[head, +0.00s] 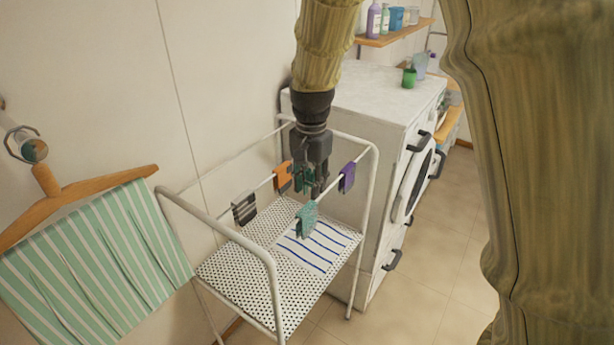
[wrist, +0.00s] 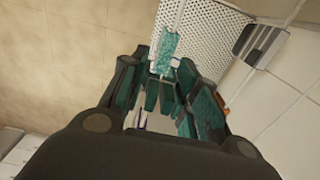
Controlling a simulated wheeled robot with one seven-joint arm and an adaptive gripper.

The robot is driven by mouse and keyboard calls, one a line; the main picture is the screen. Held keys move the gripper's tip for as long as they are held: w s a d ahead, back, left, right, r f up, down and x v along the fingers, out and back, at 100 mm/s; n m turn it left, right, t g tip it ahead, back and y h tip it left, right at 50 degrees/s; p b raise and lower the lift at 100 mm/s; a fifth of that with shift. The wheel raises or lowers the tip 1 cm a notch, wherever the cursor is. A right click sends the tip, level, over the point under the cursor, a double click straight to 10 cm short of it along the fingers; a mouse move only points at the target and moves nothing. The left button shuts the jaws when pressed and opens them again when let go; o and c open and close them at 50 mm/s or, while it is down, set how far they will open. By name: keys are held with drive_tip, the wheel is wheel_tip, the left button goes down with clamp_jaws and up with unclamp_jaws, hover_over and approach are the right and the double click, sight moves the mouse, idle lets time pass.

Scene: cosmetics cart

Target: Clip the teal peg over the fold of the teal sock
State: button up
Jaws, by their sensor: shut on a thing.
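The speckled teal sock (head: 306,219) hangs folded over the near rail of the white rack, below my gripper. It also shows in the wrist view (wrist: 166,47), just beyond the fingertips. My gripper (head: 312,184) points down and is shut on the teal peg (head: 303,180). In the wrist view, teal peg parts (wrist: 152,95) show between the dark fingers. The fingers hide some of the peg, so I cannot tell its exact tilt. A gap shows between peg and sock in the wrist view; I cannot tell its depth.
A purple sock (head: 347,177) hangs farther right on the near rail. An orange sock (head: 283,177) and a grey striped sock (head: 244,208) hang on the far side. The dotted shelf (head: 238,270) with a striped cloth (head: 318,245) lies below. A white washer (head: 350,95) stands behind.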

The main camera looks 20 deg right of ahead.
sight(308, 207)
drive_tip(key=shift+s, duration=0.35)
drive_tip(key=w+f, duration=0.3)
drive_tip(key=shift+w+f, duration=0.1)
drive_tip(key=shift+w, duration=0.05)
drive_tip(key=shift+s+b, duration=0.4)
drive_tip(key=shift+s, duration=0.6)
drive_tip(key=shift+s+f, duration=0.1)
drive_tip(key=shift+f, duration=0.1)
drive_tip(key=shift+w+f, duration=0.75)
drive_tip(key=shift+f, duration=0.25)
drive_tip(key=shift+s+f+b, duration=0.3)
drive_tip(key=shift+s+b, duration=0.1)
drive_tip(key=shift+s, duration=0.05)
drive_tip(key=shift+w+f, duration=0.25)
drive_tip(key=shift+f, duration=0.3)
drive_tip(key=shift+s, duration=0.15)
